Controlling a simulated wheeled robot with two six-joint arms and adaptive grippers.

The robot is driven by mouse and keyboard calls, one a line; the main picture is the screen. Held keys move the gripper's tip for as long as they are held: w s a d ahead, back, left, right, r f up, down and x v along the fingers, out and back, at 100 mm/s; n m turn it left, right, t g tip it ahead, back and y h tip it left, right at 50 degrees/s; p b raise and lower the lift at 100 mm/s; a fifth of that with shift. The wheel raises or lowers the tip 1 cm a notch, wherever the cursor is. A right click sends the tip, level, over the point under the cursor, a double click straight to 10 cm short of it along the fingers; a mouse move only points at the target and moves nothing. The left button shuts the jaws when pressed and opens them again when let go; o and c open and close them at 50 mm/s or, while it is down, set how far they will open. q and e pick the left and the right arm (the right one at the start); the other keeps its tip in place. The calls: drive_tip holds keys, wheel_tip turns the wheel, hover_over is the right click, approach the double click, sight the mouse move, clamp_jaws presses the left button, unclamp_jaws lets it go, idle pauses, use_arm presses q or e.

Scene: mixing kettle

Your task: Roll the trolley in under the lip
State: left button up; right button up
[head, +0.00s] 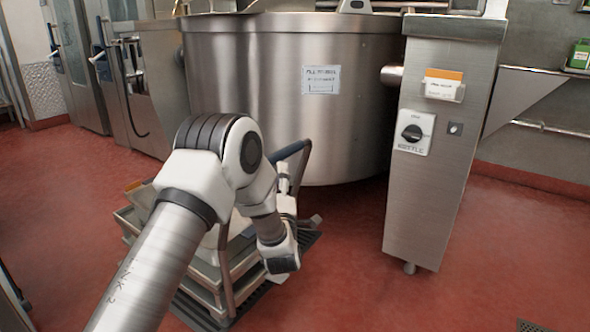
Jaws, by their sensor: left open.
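The trolley (222,291) stands on the red floor in front of the kettle, carrying stacked shallow trays. Its blue handle bar (292,150) rises at the kettle side. The large steel mixing kettle (245,85) fills the upper middle; its rim (290,15) runs along the top, and I cannot tell a separate pouring lip there. My left arm reaches over the trolley from the lower left and hides much of it. My right gripper is out of view.
A steel control pillar (440,150) with a black knob (412,133) stands right of the kettle, on a foot. Steel cabinets (130,85) stand at the left. The floor (340,280) is clear between trolley and pillar. A floor drain (530,326) lies at the lower right.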

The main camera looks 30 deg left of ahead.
sight(277, 157)
use_arm(q)
drive_tip(key=b+x, duration=0.2)
drive_tip(key=x, duration=0.4)
drive_tip(key=shift+w+d+f, duration=0.1)
drive_tip(key=shift+w+d, duration=0.05)
drive_tip(key=shift+w+r, duration=0.25)
drive_tip(key=shift+w, duration=0.05)
drive_tip(key=shift+a, duration=0.25)
clamp_jaws()
